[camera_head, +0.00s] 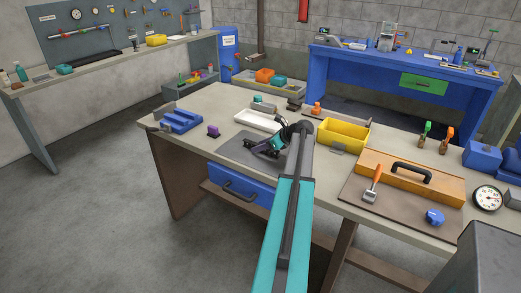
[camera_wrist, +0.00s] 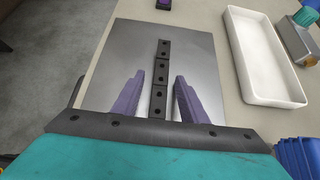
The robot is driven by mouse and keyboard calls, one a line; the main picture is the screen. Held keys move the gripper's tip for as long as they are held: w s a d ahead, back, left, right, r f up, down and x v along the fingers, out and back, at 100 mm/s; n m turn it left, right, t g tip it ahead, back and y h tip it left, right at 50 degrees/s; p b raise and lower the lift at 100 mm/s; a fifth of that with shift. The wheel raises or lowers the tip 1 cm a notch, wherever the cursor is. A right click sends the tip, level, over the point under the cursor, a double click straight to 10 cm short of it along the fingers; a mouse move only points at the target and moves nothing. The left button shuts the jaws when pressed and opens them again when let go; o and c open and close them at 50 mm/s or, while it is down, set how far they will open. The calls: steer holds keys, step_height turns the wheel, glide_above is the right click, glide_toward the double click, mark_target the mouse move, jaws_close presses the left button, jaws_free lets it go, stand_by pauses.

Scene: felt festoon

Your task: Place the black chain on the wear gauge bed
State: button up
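The black chain (camera_wrist: 161,78), a straight row of flat dark links with holes, lies on a grey metal plate (camera_wrist: 205,60); the plate also shows in the head view (camera_head: 233,147). My gripper (camera_wrist: 159,80) is open, with its purple fingers apart on either side of the chain's near part. I cannot tell how far above the plate the fingertips are. In the head view my gripper (camera_head: 264,150) is over the plate, and I cannot make out the chain there. A blue slotted block (camera_head: 181,121) sits at the bench's left end; I cannot tell whether it is the wear gauge bed.
A white tray (camera_wrist: 264,60) lies beside the plate. A purple block (camera_head: 213,131) is left of the plate. A blue ridged object (camera_wrist: 299,157) shows at the wrist view's lower right. A yellow bin (camera_head: 345,133) and an orange toolbox (camera_head: 410,180) stand to the right.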

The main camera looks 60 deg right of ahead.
steer(key=shift+c, duration=0.4)
jaws_close()
steer(key=shift+r, duration=0.15)
steer(key=shift+r+b, duration=0.45)
steer(key=shift+r, duration=1.05)
steer(key=shift+s+a+r, duration=0.15)
steer(key=shift+s+a, duration=0.05)
steer(key=s+a, duration=0.3)
steer(key=a, duration=0.1)
steer(key=s+a+r+b, duration=0.1)
steer(key=s+a, duration=0.2)
steer(key=a, duration=0.1)
steer(key=s+a+b, duration=0.1)
steer(key=s+a, duration=0.2)
steer(key=a, duration=0.1)
steer(key=shift+a+r, duration=0.2)
steer(key=shift+r, duration=0.05)
